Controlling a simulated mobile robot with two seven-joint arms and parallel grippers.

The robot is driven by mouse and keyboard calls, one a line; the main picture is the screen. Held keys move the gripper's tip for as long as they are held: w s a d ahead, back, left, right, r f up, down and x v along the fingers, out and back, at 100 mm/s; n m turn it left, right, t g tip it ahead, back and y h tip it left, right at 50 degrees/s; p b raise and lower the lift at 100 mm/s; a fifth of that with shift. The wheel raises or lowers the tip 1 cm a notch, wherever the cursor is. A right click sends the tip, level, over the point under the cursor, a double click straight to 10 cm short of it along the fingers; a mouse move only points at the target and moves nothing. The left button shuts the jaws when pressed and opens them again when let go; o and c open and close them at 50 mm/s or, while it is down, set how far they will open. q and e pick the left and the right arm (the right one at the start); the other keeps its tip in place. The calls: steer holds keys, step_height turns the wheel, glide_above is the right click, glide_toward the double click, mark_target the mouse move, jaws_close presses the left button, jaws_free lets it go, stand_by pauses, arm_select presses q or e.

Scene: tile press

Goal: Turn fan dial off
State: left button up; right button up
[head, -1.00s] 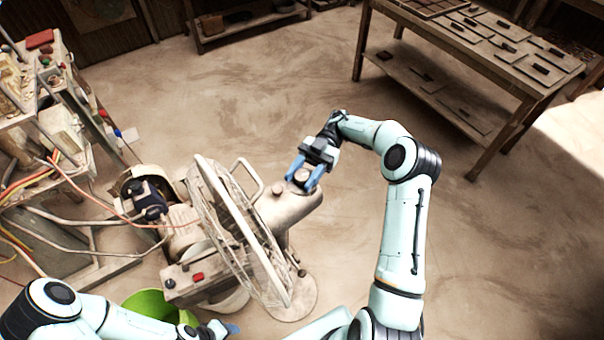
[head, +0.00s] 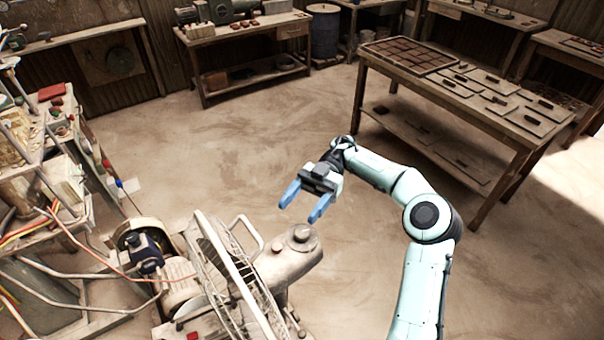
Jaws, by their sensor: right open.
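The fan (head: 231,275) stands at the lower middle of the head view, its wire cage seen edge-on and tilted. Its grey motor housing (head: 283,268) extends to the right behind the cage. A round dial (head: 302,234) sits on top of the housing near its far right end. My right gripper (head: 303,203) is open and empty. Its blue fingers are above and behind the dial in the picture, apart from it. My left gripper is outside the view.
A motor machine with a red button (head: 193,336) stands left of the fan. A cluttered bench (head: 82,150) with hoses is at the left. A wooden table (head: 470,110) with trays is at the right. The floor (head: 240,150) between is clear.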

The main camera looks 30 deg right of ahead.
step_height(320, 180, up, 10)
steer(key=shift+f, duration=0.25)
stand_by(0.3)
